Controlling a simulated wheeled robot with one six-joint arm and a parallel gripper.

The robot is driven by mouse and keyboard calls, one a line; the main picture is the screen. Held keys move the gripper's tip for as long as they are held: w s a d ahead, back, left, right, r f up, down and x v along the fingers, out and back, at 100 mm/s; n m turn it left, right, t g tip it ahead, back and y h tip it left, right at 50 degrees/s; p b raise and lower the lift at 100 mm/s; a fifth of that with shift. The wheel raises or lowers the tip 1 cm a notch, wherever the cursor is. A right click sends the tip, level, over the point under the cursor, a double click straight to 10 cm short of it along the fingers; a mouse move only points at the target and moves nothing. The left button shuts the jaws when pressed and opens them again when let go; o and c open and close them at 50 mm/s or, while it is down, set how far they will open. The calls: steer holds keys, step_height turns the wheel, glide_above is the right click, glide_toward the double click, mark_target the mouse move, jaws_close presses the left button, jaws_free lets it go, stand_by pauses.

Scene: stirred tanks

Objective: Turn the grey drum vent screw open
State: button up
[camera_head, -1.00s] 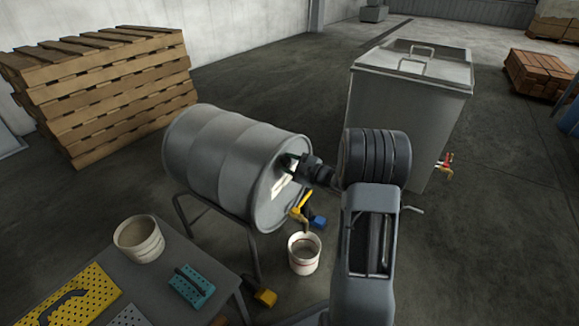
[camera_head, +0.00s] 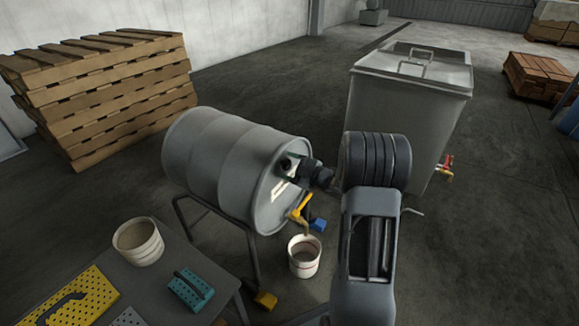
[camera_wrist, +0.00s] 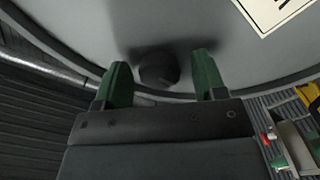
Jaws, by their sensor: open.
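The grey drum (camera_head: 225,160) lies on its side on a dark stand, and its round end faces right. In the wrist view the drum end (camera_wrist: 220,50) fills the upper part. The vent screw (camera_wrist: 158,70) is a dark round knob near the drum's rim. My gripper (camera_wrist: 160,78) is open, with one green finger on each side of the screw; I cannot tell whether they touch it. In the head view my gripper (camera_head: 290,165) is at the upper part of the drum end and hides the screw.
A yellow-handled tap (camera_head: 301,210) sits low on the drum end, above a white bucket (camera_head: 304,257). A large grey tank (camera_head: 405,115) stands behind my arm. A table (camera_head: 165,255) with a pail (camera_head: 138,241) and teal block (camera_head: 190,289) is at lower left.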

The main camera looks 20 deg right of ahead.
steer(key=p+v, duration=0.4)
steer(key=v, duration=0.9)
steer(key=shift+s+d, duration=0.2)
steer(key=shift+s, duration=0.15)
steer(key=shift+r, duration=0.1)
